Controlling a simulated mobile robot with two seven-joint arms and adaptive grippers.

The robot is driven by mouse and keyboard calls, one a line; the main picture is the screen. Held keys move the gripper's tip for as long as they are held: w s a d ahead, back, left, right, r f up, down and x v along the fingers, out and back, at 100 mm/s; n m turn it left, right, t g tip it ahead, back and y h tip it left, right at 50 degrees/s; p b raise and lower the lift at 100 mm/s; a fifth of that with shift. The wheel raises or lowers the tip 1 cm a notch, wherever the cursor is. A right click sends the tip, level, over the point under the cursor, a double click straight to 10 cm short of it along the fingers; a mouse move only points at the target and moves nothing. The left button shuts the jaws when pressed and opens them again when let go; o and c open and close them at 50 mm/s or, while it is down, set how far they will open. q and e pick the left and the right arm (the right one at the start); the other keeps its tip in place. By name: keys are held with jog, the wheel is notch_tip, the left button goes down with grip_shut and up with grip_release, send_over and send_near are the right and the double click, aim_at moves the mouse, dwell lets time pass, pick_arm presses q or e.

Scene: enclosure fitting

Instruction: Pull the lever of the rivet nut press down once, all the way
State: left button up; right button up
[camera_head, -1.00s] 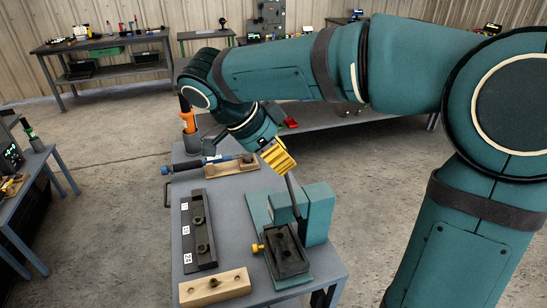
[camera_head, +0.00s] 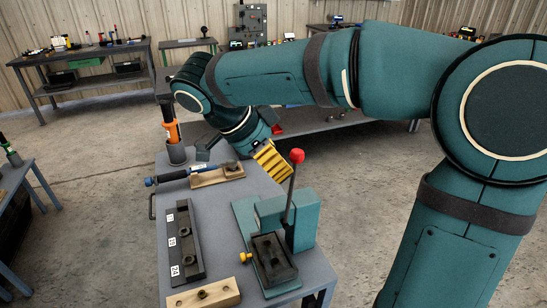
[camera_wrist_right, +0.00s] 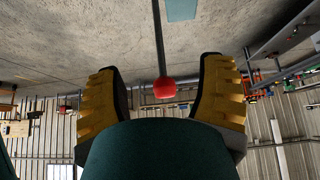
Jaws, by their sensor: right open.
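The rivet nut press (camera_head: 300,221) is a teal block on a base plate on the grey bench. Its dark lever (camera_head: 291,193) stands up and leans slightly right, topped by a red knob (camera_head: 297,156). My right gripper (camera_head: 272,161), with yellow ribbed fingers, is just left of the knob in the head view. In the right wrist view, the red knob (camera_wrist_right: 164,88) shows between the two widely parted fingers, with a gap on each side. The gripper is open and holds nothing. My left gripper is not in view.
On the bench are a black strip with numbered holes (camera_head: 184,243), a wooden block (camera_head: 203,294), a blue-handled tool (camera_head: 172,177) on a wooden rest, and an orange-handled tool (camera_head: 172,132) in a grey holder. Other benches (camera_head: 85,58) stand behind, with open floor between.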

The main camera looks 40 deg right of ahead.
jog(key=p+v, duration=0.5)
jog(key=v, duration=0.2)
jog(key=shift+a+r, duration=0.25)
jog(key=shift+r, duration=0.1)
dwell(0.4)
